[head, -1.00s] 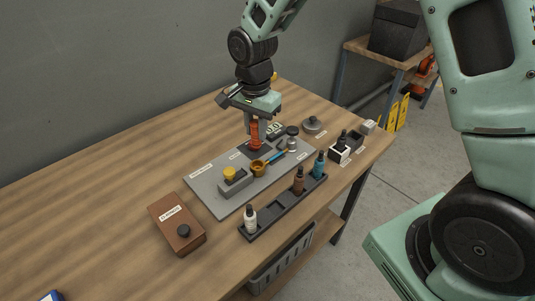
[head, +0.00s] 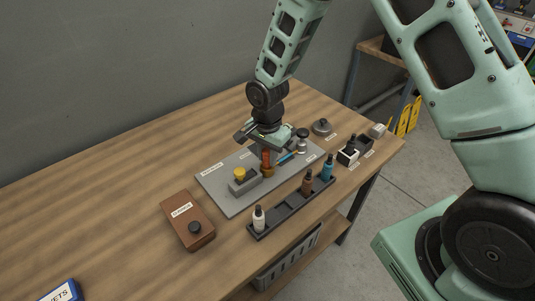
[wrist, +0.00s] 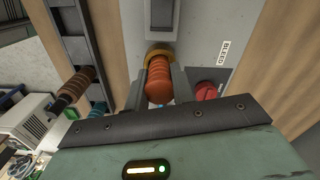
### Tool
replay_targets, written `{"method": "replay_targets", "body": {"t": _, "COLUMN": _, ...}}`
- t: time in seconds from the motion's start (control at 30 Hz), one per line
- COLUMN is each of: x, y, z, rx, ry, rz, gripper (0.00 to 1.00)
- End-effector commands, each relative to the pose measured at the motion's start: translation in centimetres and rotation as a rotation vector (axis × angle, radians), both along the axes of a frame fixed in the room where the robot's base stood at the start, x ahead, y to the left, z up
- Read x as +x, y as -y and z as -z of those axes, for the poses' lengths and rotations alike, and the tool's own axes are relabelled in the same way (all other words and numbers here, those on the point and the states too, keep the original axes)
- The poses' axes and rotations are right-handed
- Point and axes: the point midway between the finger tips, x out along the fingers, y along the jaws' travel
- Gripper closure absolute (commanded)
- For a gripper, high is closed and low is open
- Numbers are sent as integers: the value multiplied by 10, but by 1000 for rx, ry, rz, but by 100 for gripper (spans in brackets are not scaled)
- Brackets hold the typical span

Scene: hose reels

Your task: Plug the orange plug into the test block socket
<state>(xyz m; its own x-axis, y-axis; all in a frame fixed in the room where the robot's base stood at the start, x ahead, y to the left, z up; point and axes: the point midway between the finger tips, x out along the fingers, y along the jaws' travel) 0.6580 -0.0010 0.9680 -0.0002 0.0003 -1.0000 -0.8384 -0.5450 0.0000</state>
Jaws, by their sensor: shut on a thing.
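The orange ribbed plug (head: 266,157) is upright between the fingers of my gripper (head: 268,152). In the wrist view the plug (wrist: 158,82) sits between both fingers of my gripper (wrist: 157,94), which is shut on it. The plug's lower end is at a gold ring-like fitting (head: 267,172) on the grey plate. This gold ring (wrist: 160,52) shows just past the plug in the wrist view. I cannot tell whether the plug is inside it or only above it. A grey block (head: 245,186) with a yellow cap (head: 240,174) stands just left of the fitting.
A dark rack (head: 292,207) with several bottles stands in front of the grey plate (head: 228,206). A brown box (head: 187,221) with a black knob is at left. A red round part (wrist: 206,91) is close beside the right finger. The left tabletop is mostly clear.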

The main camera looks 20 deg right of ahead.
Motion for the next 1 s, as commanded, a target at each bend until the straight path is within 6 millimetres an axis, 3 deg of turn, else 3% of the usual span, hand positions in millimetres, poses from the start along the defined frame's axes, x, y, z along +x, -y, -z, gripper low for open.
{"method": "replay_targets", "body": {"t": 0.07, "x": 0, "y": 0, "z": 4, "rx": 0, "ry": 0, "rz": 0, "gripper": 100}}
{"method": "replay_targets", "body": {"t": 0.1, "x": 0, "y": 0, "z": 3, "rx": 0, "ry": 0, "rz": 0, "gripper": 67}}
{"method": "replay_targets", "body": {"t": 0.17, "x": 0, "y": 0, "z": 2, "rx": 0, "ry": 0, "rz": 0, "gripper": 54}}
{"method": "replay_targets", "body": {"t": 0.57, "x": 0, "y": 0, "z": -4, "rx": 0, "ry": 1, "rz": 0, "gripper": 54}}
{"method": "replay_targets", "body": {"t": 0.73, "x": 1, "y": 0, "z": -28, "rx": 1, "ry": 5, "rz": 0, "gripper": 54}}
{"method": "replay_targets", "body": {"t": 1.0, "x": 1, "y": 0, "z": -83, "rx": 2, "ry": 6, "rz": 1, "gripper": 54}}
